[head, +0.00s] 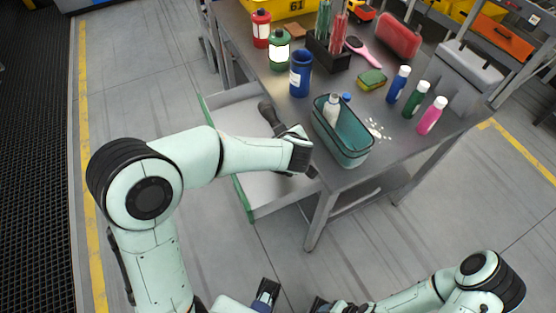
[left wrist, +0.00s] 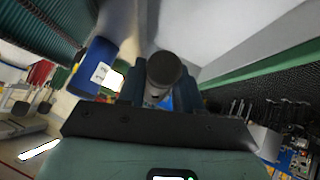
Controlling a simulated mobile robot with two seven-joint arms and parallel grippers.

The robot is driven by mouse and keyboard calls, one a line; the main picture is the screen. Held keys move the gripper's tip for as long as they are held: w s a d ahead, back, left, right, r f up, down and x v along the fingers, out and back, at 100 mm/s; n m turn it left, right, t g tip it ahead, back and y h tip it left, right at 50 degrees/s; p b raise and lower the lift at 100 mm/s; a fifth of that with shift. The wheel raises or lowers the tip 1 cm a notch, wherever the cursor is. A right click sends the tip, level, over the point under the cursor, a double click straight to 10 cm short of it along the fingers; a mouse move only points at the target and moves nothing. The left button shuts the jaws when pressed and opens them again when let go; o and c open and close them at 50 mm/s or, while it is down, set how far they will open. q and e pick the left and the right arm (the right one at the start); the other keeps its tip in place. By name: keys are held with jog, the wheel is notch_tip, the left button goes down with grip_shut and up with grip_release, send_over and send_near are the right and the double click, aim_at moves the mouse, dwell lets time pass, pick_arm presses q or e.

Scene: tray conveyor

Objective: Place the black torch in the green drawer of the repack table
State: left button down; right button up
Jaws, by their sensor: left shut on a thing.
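The black torch (head: 268,112) is held by my left gripper (head: 283,132) over the open green drawer. In the left wrist view the torch's round dark end (left wrist: 163,70) shows between the two fingers (left wrist: 160,97). The green drawer (head: 243,197) is pulled out from the left side of the repack table (head: 390,165); its pale inside looks empty where visible, and my left arm hides part of it. I cannot tell the torch's height above the drawer floor. My right arm is at the lower right; its gripper (head: 322,304) is cut off by the bottom edge.
A teal basket (head: 343,148) holding bottles stands on the table edge right beside my left gripper. The floor left of the drawer is clear.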

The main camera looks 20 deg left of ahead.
pick_arm(q)
jog(key=shift+f+b, duration=2.95)
jog(key=shift+f, duration=4.8)
pick_arm(e)
jog(key=shift+w+f, duration=0.15)
jog(key=shift+f, duration=1.3)
jog(key=shift+w+f, duration=0.15)
jog(key=shift+f, duration=1.3)
pick_arm(q)
jog(key=shift+f, duration=0.1)
jog(key=shift+f, duration=0.5)
jog(key=c, duration=0.8)
grip_release()
jog(key=shift+o, duration=0.2)
pick_arm(e)
jog(key=shift+f+t, duration=0.15)
jog(key=shift+t, duration=0.15)
